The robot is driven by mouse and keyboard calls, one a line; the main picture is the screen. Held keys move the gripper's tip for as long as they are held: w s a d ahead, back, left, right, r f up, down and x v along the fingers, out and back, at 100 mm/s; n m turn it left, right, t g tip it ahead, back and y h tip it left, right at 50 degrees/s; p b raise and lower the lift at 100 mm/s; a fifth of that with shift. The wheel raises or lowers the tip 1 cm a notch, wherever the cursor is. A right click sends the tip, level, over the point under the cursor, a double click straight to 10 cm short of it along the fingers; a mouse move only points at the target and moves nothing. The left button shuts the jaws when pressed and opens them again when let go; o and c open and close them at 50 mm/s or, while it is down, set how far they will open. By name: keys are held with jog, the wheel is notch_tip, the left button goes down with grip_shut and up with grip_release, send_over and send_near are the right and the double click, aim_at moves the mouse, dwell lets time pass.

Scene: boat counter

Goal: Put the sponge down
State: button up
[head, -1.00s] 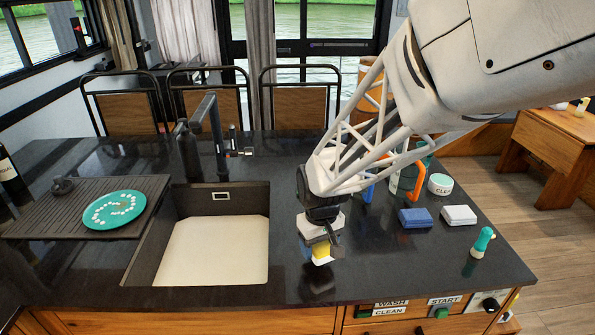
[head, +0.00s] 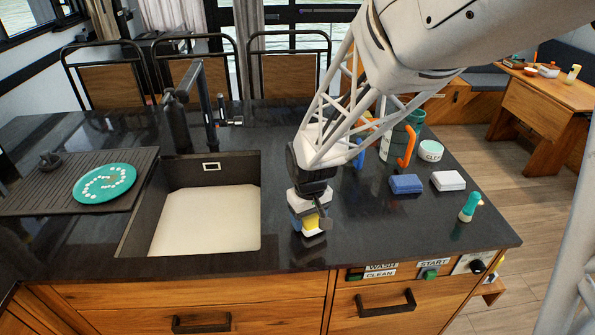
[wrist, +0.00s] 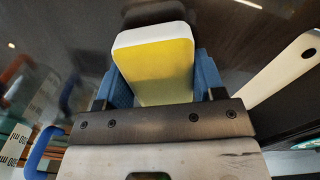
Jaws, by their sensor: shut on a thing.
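My gripper (head: 308,214) is shut on the yellow and white sponge (head: 312,224), above the black counter (head: 250,120) just right of the sink. The sponge sits between the blue fingers, and its yellow face shows in the wrist view (wrist: 158,68). Its lower end is very close to the counter. I cannot tell whether it touches.
The sink (head: 207,220) opens to the left, with a teal plate (head: 104,183) on the drainboard beyond. A blue block (head: 406,184), a white block (head: 448,181) and a teal bottle (head: 470,207) stand to the right. The counter's front edge is near.

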jog(key=shift+f, duration=0.3)
jog(key=o, duration=1)
jog(key=shift+o, duration=0.2)
jog(key=shift+r, duration=0.2)
notch_tip(320, 180, up, 12)
dwell(0.6)
